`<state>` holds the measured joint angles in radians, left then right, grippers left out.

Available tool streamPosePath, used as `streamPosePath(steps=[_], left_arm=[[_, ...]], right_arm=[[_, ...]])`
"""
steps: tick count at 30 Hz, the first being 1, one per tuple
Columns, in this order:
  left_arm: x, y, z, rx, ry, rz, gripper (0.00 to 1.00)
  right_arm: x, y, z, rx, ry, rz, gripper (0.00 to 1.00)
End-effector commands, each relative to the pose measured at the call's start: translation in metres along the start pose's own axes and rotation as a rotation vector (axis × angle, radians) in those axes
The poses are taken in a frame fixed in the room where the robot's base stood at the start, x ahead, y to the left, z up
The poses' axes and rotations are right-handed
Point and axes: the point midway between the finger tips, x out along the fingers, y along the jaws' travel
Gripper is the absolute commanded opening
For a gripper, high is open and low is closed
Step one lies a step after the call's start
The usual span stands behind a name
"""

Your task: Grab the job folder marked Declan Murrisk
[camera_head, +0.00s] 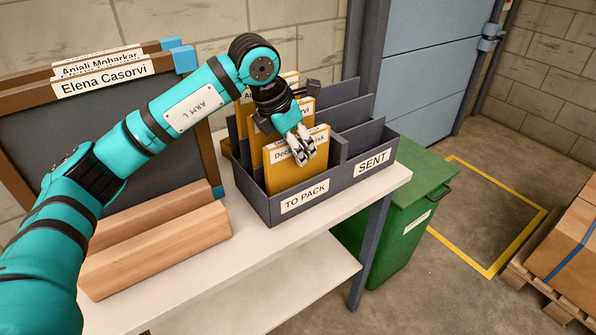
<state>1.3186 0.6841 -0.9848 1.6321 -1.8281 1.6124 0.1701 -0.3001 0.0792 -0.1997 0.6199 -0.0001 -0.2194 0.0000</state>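The front yellow job folder (295,171) stands upright in the "TO PACK" side of a dark grey sorter (262,200). Its label reads "Dec… …isk", with the middle hidden by my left gripper (303,154). My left gripper points down over the folder's top edge and label. Its pale fingertips overlap the folder's upper face, and I cannot tell whether they touch or grip it. More yellow folders (305,108) stand behind, one label ending in "rvi", mostly hidden by my wrist. My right gripper is not in view.
The "SENT" side (372,138) of the sorter shows no folders. The sorter stands on a white table (250,240). A green bin (410,215) stands right of the table.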

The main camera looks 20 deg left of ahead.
Motion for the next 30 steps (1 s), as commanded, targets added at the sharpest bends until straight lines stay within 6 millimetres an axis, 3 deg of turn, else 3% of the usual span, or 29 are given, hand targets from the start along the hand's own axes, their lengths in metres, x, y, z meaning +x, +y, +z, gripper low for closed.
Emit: streamPosePath(steps=[1, 6, 23, 30], left_arm=[[0.000, 0.000, 0.000, 0.000, 0.000, 0.000, 0.19], [0.000, 0.000, 0.000, 0.000, 0.000, 0.000, 0.00], [-0.002, 0.000, 0.001, 0.000, -0.001, 0.000, 0.00], [-0.019, 0.000, 0.009, 0.001, -0.006, 0.002, 0.00]], right_arm=[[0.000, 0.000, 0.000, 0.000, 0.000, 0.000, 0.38], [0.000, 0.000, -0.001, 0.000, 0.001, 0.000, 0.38], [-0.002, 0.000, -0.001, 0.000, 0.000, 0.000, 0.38], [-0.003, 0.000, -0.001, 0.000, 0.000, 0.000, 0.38]])
